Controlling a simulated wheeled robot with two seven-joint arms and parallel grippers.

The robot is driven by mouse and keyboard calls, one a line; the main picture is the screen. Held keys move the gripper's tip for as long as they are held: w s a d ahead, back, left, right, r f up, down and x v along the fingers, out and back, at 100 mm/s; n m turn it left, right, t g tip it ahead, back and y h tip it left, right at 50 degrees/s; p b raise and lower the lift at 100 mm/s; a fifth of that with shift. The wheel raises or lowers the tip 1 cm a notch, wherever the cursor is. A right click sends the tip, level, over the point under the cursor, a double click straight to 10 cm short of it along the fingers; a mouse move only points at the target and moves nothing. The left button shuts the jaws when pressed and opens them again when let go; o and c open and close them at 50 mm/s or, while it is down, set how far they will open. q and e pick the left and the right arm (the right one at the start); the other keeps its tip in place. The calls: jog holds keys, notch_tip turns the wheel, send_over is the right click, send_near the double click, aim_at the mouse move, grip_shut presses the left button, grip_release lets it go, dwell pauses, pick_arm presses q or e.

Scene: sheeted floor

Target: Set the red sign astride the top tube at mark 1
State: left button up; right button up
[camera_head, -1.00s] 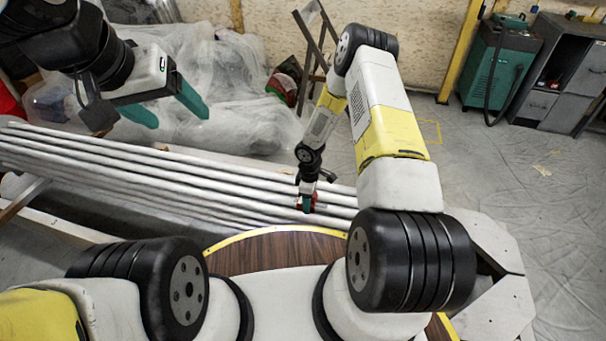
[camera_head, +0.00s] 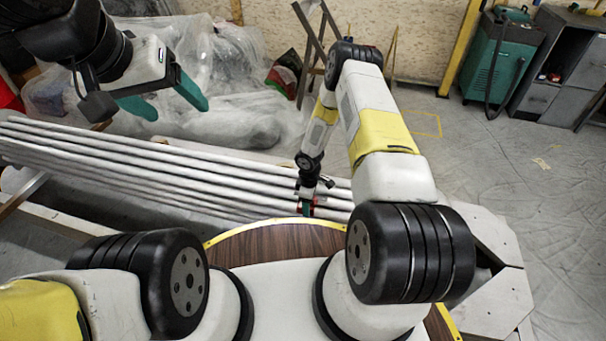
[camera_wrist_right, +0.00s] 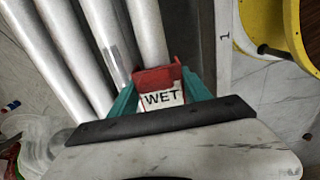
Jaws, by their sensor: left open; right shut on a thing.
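The red sign (camera_wrist_right: 152,76) has a white panel reading "WET". It sits between the teal fingers of my right gripper (camera_wrist_right: 160,97), which is shut on it. In the head view my right gripper (camera_head: 306,207) is over the near edge of the tubes, with a bit of red beside it. The sign overlaps the rightmost grey tube (camera_wrist_right: 146,32) in the wrist view; I cannot tell whether it is astride or above it. Mark 1 (camera_wrist_right: 224,37) is on a pale strip right of that tube. My left gripper (camera_head: 176,106) is open and empty, away from the sign.
Several long grey tubes (camera_head: 150,163) run side by side across the left and middle. A round brown top with a yellow rim (camera_head: 275,243) is close in front. Plastic sheeting (camera_head: 225,100) lies behind the tubes. A green machine (camera_head: 497,60) stands at the back right; floor there is clear.

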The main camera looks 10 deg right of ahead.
dwell(0.4)
jog(key=shift+r, duration=0.9)
jog(key=shift+f, duration=0.1)
dwell(0.5)
jog(key=shift+f, duration=0.85)
jog(key=shift+r, duration=3.5)
